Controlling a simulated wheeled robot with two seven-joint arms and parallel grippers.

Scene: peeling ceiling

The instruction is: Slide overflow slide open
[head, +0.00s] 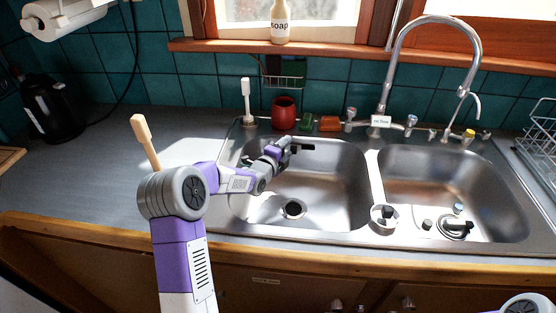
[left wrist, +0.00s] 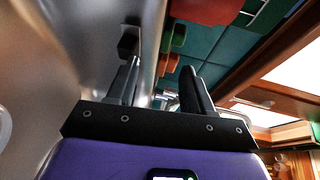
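My left gripper (head: 291,147) reaches over the left sink basin (head: 330,190) to its back wall. In the left wrist view my left gripper (left wrist: 160,68) is open, its two dark fingers apart with nothing seen held between them. A small black block, seemingly the overflow slide (left wrist: 128,41), sits on the steel wall right by the tip of the left-hand finger; I cannot tell whether they touch. In the head view a dark piece at the back wall blends with the fingers, so the slide's position is unclear. My right gripper is out of view.
A tall tap (head: 383,85) rises behind the divider. A red pot (head: 284,113), a green sponge (head: 306,121) and a white brush (head: 246,100) stand on the back ledge. The right basin (head: 450,180) holds small plug parts. The left counter (head: 90,180) is mostly clear.

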